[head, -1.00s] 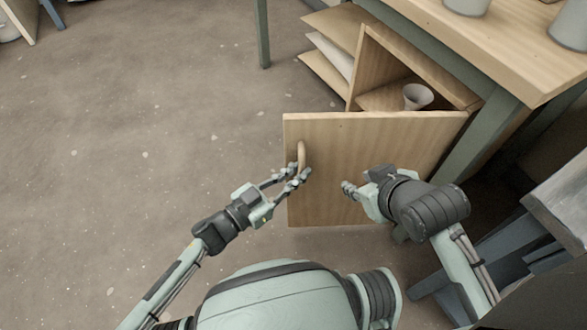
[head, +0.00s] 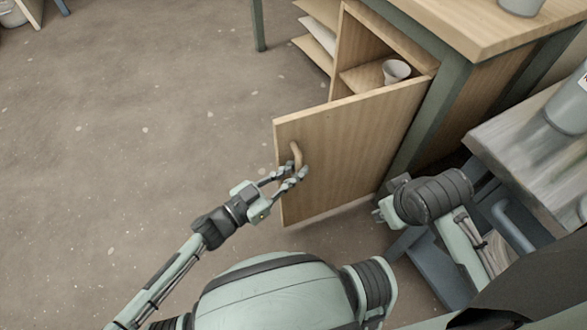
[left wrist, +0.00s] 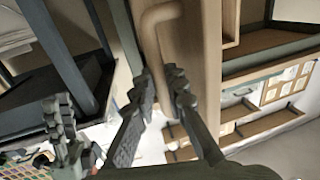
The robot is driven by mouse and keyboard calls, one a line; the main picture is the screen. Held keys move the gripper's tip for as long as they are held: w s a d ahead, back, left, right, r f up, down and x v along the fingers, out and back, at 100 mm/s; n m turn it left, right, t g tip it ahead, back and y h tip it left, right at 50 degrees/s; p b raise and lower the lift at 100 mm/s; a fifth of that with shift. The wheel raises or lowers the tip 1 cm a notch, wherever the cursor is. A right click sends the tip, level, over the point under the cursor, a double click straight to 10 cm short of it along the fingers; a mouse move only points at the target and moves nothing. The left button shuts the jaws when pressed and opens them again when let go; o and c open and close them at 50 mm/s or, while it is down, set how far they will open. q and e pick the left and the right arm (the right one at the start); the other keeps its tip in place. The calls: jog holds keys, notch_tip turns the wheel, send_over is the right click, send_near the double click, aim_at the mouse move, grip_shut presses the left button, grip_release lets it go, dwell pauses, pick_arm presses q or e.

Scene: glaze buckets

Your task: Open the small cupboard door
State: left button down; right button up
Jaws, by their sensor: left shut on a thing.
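The small cupboard door (head: 345,150) is a pale wooden panel. It stands wide open, swung out from the cupboard (head: 351,45) under the workbench. Its curved wooden handle (head: 296,154) is near the door's free left edge. My left gripper (head: 290,176) is shut on the handle. In the left wrist view the handle (left wrist: 153,42) runs down between the fingertips of my left gripper (left wrist: 162,88). My right gripper (head: 379,212) is beside the lower right part of the door; its fingers are mostly hidden and it shows no held thing.
A white cup (head: 396,71) stands on a shelf inside the cupboard. The workbench (head: 440,28) is above, with a green-grey leg (head: 432,105) near the hinge side. A grey table (head: 525,150) is close at right. The floor (head: 130,140) on the left is clear.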

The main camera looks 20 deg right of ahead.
pick_arm(q)
jog(key=shift+s+d, duration=0.25)
jog(key=shift+s, duration=0.05)
jog(key=c, duration=1.5)
grip_release()
jog(key=shift+c, duration=0.2)
jog(key=shift+w+a, duration=0.1)
jog(key=v, duration=1.2)
